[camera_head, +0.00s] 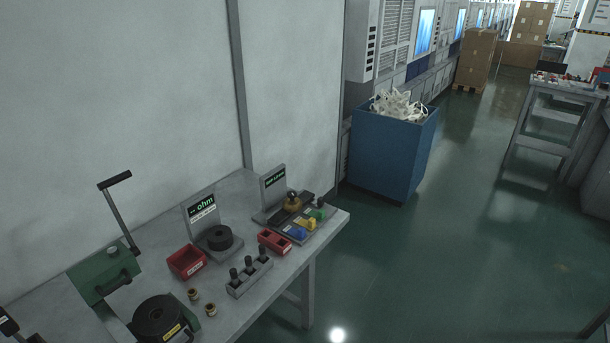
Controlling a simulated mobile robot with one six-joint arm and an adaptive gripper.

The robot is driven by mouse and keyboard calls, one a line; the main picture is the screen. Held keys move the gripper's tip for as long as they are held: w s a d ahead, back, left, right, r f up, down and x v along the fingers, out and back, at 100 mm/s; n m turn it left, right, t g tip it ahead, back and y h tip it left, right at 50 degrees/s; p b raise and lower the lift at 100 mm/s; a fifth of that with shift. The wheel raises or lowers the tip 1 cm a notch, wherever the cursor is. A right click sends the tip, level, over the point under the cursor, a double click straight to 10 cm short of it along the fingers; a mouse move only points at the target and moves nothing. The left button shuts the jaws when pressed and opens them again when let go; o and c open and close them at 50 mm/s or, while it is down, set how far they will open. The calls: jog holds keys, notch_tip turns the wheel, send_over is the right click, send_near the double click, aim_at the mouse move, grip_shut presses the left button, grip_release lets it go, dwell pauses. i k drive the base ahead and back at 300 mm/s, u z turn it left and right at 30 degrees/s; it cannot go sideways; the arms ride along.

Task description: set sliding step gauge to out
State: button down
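A grey station with an upright sign (273,181) stands at the far right end of the bench. Its green label is too small to read surely. A dark bar with a rounded brass-coloured knob (292,203) lies on its base, with blue (297,233), yellow (308,223) and green (319,213) pieces in front. This looks like the sliding step gauge, but I cannot be sure, nor tell whether a slide is in or out. My gripper is not in view.
The grey bench (300,268) also holds red bins (187,262), a black disc under an "ohm" sign (202,213), a block with dark pegs (249,278), brass rings and a green lever press (110,275). A blue crate (388,155) stands behind; green floor (450,260) is open at right.

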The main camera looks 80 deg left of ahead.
aim_at(319, 203)
jog(key=z, duration=0.05)
jog(key=i, duration=1.15)
jog(key=u, duration=3)
jog(key=i, duration=0.15)
jog(key=u, duration=0.5)
